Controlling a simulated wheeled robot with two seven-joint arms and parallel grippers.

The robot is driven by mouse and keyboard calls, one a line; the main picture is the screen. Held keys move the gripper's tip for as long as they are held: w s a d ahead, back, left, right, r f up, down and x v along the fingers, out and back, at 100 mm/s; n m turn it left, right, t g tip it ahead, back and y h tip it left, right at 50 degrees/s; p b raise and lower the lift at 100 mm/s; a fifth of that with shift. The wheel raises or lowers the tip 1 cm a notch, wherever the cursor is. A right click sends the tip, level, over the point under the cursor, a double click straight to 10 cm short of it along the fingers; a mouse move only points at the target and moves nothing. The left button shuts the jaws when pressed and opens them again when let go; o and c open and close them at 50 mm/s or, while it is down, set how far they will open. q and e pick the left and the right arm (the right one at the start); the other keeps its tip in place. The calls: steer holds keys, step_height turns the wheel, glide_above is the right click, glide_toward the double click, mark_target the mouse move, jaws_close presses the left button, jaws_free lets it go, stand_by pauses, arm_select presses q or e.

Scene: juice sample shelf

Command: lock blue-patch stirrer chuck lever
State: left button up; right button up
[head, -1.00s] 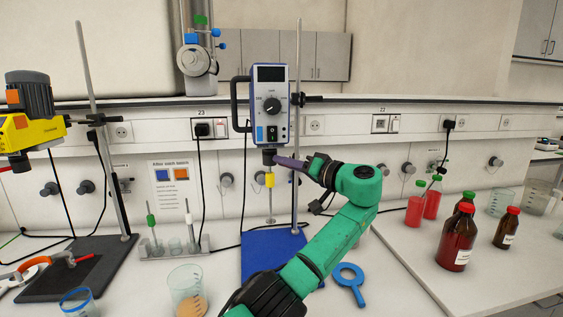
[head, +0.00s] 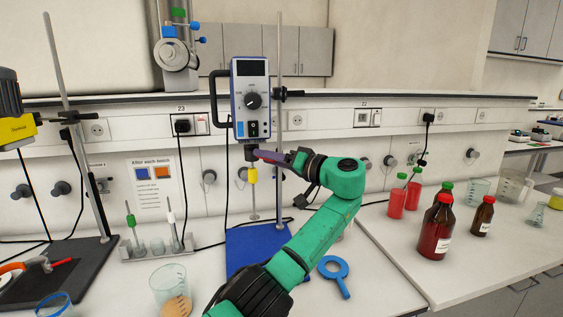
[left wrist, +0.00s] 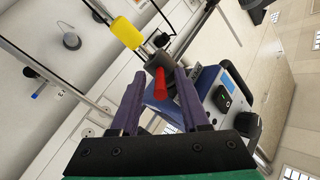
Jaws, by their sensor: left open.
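The stirrer (head: 251,98) with the blue patch (head: 255,247) under it hangs on a stand rod. Its dark chuck (head: 250,151) sits below the motor housing; the chuck also shows in the left wrist view (left wrist: 158,62). The red chuck lever (left wrist: 160,86) points toward my left gripper in the wrist view. My left gripper (head: 265,156) is open at the chuck, coming from the right. In the wrist view its purple fingers (left wrist: 158,88) stand on either side of the lever, with gaps visible. My right gripper is not in view.
A yellow collar (head: 252,175) is on the shaft just below the chuck. A beaker (head: 168,284) and a blue ring-shaped tool (head: 334,270) stand or lie near the front. A second stirrer stand is at the left.

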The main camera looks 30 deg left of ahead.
arm_select(q)
steer(key=s+d+b, duration=0.1)
steer(key=d+b, duration=0.2)
steer(key=d, duration=1.1)
steer(key=shift+d, duration=0.15)
steer(key=shift+s, duration=0.1)
